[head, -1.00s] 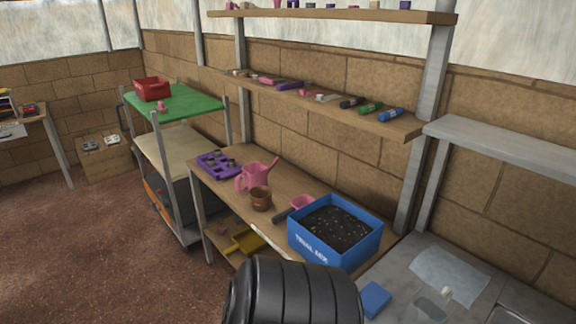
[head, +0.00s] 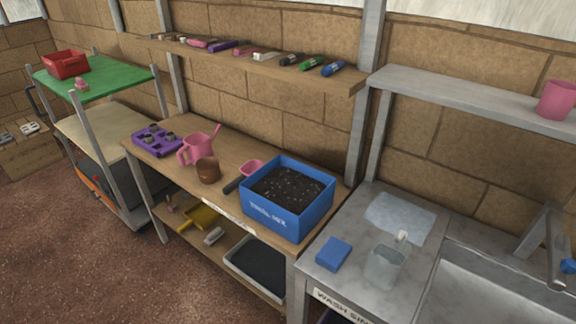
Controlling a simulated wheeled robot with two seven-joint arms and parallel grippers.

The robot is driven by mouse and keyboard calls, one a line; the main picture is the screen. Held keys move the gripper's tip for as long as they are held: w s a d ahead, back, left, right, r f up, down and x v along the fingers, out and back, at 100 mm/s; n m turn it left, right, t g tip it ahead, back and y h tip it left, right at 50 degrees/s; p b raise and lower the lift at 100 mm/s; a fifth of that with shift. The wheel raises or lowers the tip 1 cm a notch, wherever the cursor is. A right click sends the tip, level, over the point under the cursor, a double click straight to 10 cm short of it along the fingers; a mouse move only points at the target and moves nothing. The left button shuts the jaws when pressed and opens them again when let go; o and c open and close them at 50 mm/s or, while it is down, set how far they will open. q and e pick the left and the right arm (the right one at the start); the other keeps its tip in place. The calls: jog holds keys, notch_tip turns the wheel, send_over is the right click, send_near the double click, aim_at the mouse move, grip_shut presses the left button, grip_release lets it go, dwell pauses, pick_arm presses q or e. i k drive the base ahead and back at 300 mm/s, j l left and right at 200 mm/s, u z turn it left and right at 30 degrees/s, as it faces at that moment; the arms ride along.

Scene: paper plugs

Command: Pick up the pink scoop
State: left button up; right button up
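The pink scoop (head: 252,168) lies on the wooden bench, between the brown pot and the blue box of dark soil. Its dark handle points toward the front left, and its pink end is close beside the box's left side. Neither of my grippers shows in the head view.
The blue soil box (head: 288,215) stands right of the scoop. A brown pot (head: 208,171), a pink watering can (head: 193,150) and a purple tray (head: 152,138) stand to the left. A shelf (head: 245,67) overhangs the back. A metal sink counter (head: 345,225) adjoins at right.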

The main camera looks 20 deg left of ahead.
aim_at(250, 167)
jog(key=u, duration=0.8)
